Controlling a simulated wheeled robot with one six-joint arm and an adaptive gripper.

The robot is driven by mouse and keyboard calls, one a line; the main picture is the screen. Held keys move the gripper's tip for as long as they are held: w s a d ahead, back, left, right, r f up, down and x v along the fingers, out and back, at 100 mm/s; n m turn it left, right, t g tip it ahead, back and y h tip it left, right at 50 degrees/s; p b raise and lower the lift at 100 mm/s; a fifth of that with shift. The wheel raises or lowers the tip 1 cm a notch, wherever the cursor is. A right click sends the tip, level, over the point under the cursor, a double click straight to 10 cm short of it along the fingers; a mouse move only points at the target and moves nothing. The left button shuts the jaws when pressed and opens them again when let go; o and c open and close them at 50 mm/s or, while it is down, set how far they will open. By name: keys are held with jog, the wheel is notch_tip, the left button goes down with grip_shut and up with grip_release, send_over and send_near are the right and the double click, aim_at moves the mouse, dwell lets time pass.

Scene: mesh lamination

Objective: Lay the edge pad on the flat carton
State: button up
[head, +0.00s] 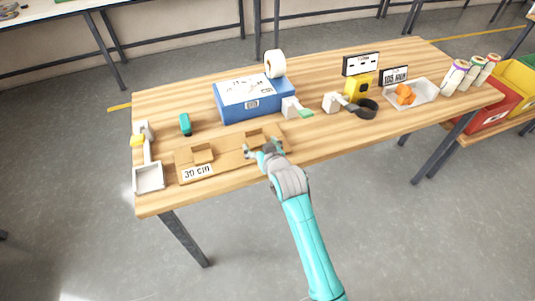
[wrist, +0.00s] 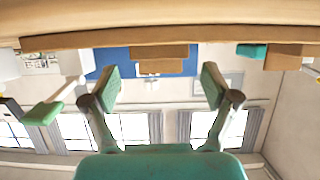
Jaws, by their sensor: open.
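A flat brown carton (head: 225,160) lies near the table's front left edge, with a white printed label at its lower left. Two small brown cardboard pieces sit along its back side, a left one (head: 203,153) and a right one (head: 253,135). I cannot tell which of these, if any, is the edge pad. My gripper (head: 262,149) is over the carton's right part, in front of the right piece. The wrist view appears upside down; my open, empty gripper (wrist: 159,86) shows there with a brown piece (wrist: 146,60) beyond, between the fingers.
A blue box (head: 255,105) with a tape roll (head: 275,64) stands behind the carton. A white scoop-like tool (head: 148,170) lies left, a teal tool (head: 185,124) behind. A green-tipped tool (head: 300,110) and a grey tray (head: 412,94) are to the right.

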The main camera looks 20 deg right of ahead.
jog(key=v, duration=0.9)
jog(key=shift+s, duration=0.15)
jog(key=s+f, duration=0.4)
jog(key=s, duration=0.7)
jog(key=s+f, duration=0.4)
jog(key=s, duration=0.8)
jog(key=s+r, duration=0.3)
jog(key=s, duration=0.6)
jog(key=s+r+t, duration=0.1)
jog(key=s+r, duration=0.2)
jog(key=s, duration=0.7)
jog(key=shift+s+r, duration=0.25)
jog(key=shift+s, duration=0.05)
